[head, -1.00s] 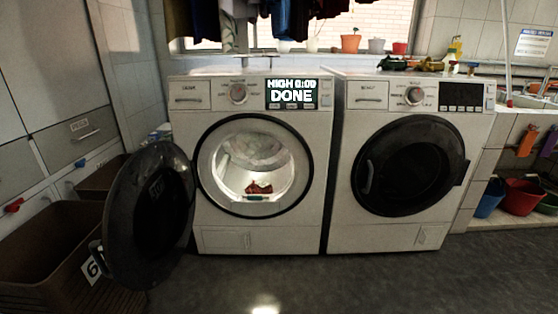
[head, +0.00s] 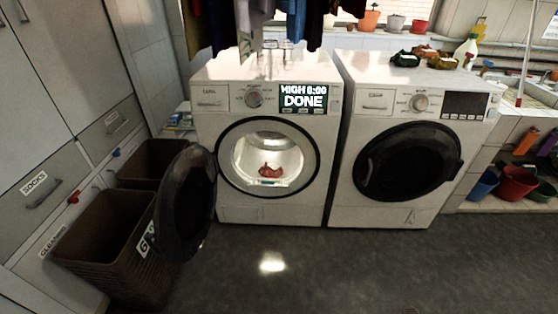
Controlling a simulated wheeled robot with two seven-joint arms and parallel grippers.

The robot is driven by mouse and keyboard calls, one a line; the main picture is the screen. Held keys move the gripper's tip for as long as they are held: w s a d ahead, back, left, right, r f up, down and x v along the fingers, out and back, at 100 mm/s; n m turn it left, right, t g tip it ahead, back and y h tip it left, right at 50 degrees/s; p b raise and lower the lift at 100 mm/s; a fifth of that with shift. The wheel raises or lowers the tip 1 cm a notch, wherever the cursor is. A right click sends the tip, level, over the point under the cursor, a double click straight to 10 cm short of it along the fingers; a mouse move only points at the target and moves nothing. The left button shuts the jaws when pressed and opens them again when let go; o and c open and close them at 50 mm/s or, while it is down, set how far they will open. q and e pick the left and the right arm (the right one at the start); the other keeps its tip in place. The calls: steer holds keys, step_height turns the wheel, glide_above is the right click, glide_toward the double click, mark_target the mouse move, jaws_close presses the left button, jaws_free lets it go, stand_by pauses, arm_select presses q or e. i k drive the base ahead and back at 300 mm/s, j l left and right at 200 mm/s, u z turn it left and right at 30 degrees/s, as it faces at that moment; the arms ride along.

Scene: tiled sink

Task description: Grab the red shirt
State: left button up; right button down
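A small crumpled red cloth, the red shirt (head: 270,170), lies at the bottom of the lit drum of the left washing machine (head: 208,125). The machine's round door (head: 186,203) is swung wide open to the left. Its display (head: 304,100) reads "HIGH 0:00 DONE". Neither of my grippers shows in the head view.
A second washing machine (head: 353,122) stands on the right with its door (head: 412,162) shut. Brown baskets (head: 105,240) stand at the left, beside the open door. Clothes hang above the left machine. The dark floor (head: 330,265) in front is clear.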

mark_target(271, 170)
steer(key=i+l+u, duration=0.25)
steer(key=i+l, duration=0.2)
steer(key=i, duration=0.2)
steer(key=i+l+u, duration=0.3)
steer(key=i+l, duration=0.25)
steer(key=i, duration=0.05)
